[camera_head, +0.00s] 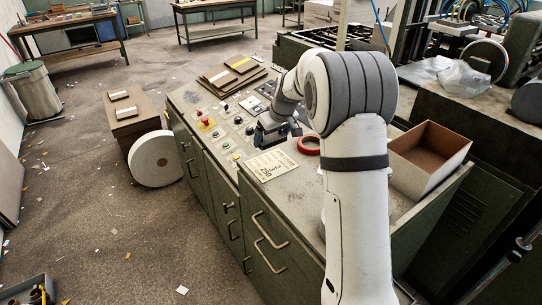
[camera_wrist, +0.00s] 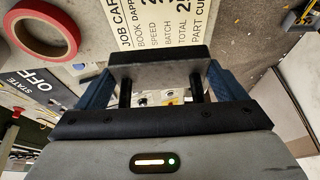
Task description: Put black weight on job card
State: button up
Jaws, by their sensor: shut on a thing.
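My gripper (camera_wrist: 158,82) is shut on the black weight (camera_wrist: 158,66), a dark block held between the two blue fingers in the wrist view. In the camera_head view my gripper (camera_head: 274,135) hangs low over the cabinet top, just behind the job card. The job card (camera_head: 273,165) is a cream sheet with black print, lying flat near the cabinet's front edge. It also shows in the wrist view (camera_wrist: 165,22), beyond the weight, which hides part of it. The gap between weight and card cannot be told. The weight is hard to make out in the camera_head view.
A red tape ring (camera_head: 308,145) lies right of the card. An open cardboard box (camera_head: 432,155) stands farther right. Buttons and a red knob (camera_head: 200,113) fill the panel at left. Brown boards (camera_head: 232,72) lie at the back.

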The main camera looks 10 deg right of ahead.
aim_at(272, 145)
notch_tip(272, 145, down, 4)
jog(key=shift+w+a+f+p, duration=0.1)
jog(key=shift+p, duration=0.2)
jog(key=shift+f, duration=0.8)
jog(key=shift+s+f+p, duration=0.2)
jog(key=shift+f+p, duration=0.15)
jog(key=shift+f, duration=1)
jog(key=shift+f, duration=0.2)
jog(key=o, duration=1.3)
jog(key=shift+o, duration=0.3)
jog(key=shift+s, duration=0.1)
